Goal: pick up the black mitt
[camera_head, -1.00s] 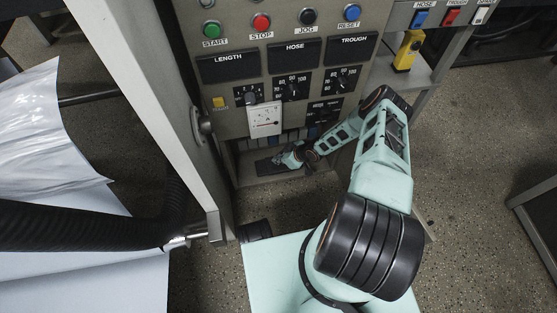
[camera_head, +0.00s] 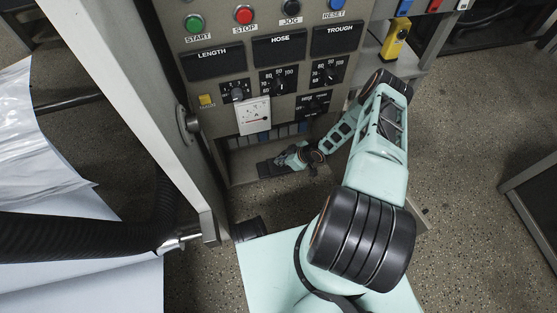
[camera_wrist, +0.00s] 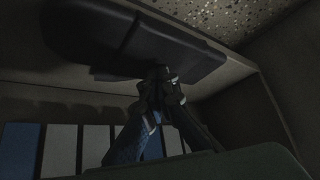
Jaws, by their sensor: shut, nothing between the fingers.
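The black mitt (camera_wrist: 115,40) lies flat on the floor of the low recess under the control panel. In the wrist view it spans the upper left and middle, dark and poorly lit. In the head view a dark flat shape at the recess (camera_head: 266,169) appears to be the mitt, partly behind my gripper. My gripper (camera_wrist: 160,74) is shut and empty, with its fingertips at the mitt's near edge; I cannot tell whether they touch it. In the head view my gripper (camera_head: 280,159) is small and partly hidden.
Blue and white upright items (camera_wrist: 60,150) line the back of the recess, close to my fingers. Recess walls and the panel above (camera_head: 265,75) enclose the space. A post (camera_head: 135,110) and a black hose (camera_head: 80,237) stand at left. Open speckled floor (camera_head: 465,140) lies at right.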

